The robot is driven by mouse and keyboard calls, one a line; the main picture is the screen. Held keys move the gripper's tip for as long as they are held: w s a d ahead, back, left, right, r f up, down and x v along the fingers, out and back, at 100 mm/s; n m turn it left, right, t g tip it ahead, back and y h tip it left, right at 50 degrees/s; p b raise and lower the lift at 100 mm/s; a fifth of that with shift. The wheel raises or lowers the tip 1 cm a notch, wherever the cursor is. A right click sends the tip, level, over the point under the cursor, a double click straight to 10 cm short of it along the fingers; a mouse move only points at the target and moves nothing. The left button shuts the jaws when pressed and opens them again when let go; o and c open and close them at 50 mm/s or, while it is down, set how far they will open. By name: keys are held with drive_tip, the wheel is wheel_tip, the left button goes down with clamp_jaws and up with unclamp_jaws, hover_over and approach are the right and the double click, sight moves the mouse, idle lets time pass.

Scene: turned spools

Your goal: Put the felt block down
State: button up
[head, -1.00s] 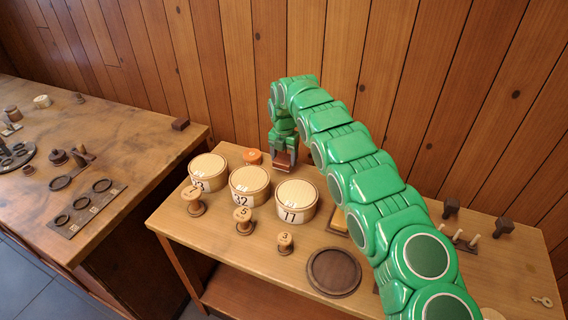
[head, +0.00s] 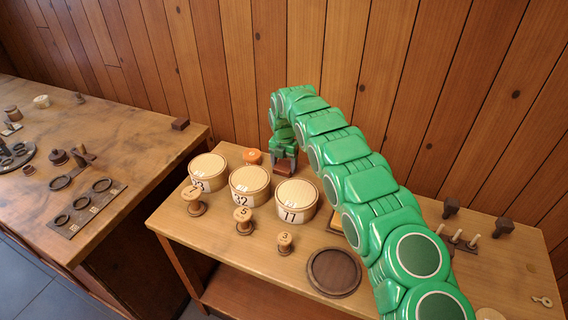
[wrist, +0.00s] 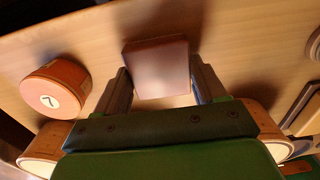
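The felt block (wrist: 158,68), a small reddish-brown block, sits between the two fingers of my gripper (wrist: 160,78) in the wrist view. The fingers lie against its left and right sides, so my gripper looks shut on it. In the head view my gripper (head: 284,168) points down at the back of the near table, behind the round lidded boxes. The block is small and dark there. Whether its underside touches the tabletop I cannot tell.
An orange round container (wrist: 55,88) stands left of my gripper. Boxes marked 32 (head: 250,186) and 77 (head: 296,203) stand in front of it. Spools and a dark round dish (head: 334,272) are nearer the front edge. The wood-panelled wall is behind.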

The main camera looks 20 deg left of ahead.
sight(284, 165)
drive_tip(key=o, duration=0.4)
wheel_tip(284, 165, up, 12)
drive_tip(key=shift+r, duration=0.15)
idle(0.6)
